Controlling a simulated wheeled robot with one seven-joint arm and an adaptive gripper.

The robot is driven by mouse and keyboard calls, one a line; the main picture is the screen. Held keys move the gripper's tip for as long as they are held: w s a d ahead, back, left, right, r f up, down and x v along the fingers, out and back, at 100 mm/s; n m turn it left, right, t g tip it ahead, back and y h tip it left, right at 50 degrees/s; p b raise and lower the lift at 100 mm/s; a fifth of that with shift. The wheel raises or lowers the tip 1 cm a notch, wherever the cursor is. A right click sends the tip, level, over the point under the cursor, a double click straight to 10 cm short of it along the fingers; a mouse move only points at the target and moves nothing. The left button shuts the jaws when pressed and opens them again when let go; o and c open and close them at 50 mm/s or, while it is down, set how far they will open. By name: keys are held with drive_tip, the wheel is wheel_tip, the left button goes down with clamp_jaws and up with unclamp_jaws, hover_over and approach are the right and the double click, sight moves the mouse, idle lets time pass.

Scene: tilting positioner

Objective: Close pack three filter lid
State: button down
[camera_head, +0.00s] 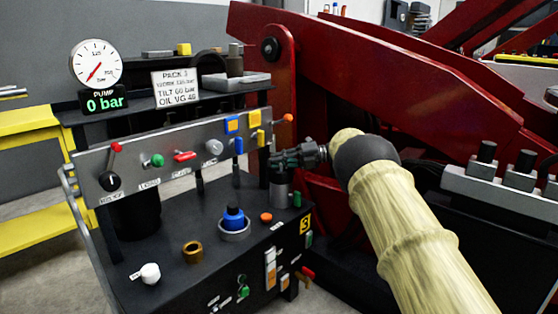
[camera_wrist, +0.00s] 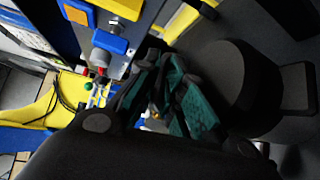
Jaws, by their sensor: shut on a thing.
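My gripper (camera_head: 284,159) is at the right end of the pack 3 bench, at the top of a grey upright cylinder (camera_head: 281,190) that looks like the filter housing. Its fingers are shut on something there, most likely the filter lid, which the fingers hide. I cannot tell whether the lid is seated or raised. In the wrist view, the teal-padded fingers of my gripper (camera_wrist: 160,75) come together in the middle, and what lies between them is not clear.
The control panel (camera_head: 130,178) with levers and coloured blocks stands close left of my gripper. A blue cap (camera_head: 233,219), a brass ring (camera_head: 193,252) and a white knob (camera_head: 150,273) are on the bench top. The red tilting frame (camera_head: 400,75) rises behind. The gauge display (camera_head: 105,102) reads 0 bar.

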drive_tip(key=shift+d+f, duration=0.15)
drive_tip(key=shift+f, duration=0.1)
drive_tip(key=c, duration=1.8)
unclamp_jaws()
drive_tip(key=shift+s, duration=0.1)
drive_tip(key=shift+r, duration=0.1)
drive_tip(key=shift+a, duration=0.2)
drive_tip(key=d, duration=0.4)
drive_tip(key=d+r, duration=0.1)
drive_tip(key=d, duration=0.7)
drive_tip(key=shift+r, duration=0.4)
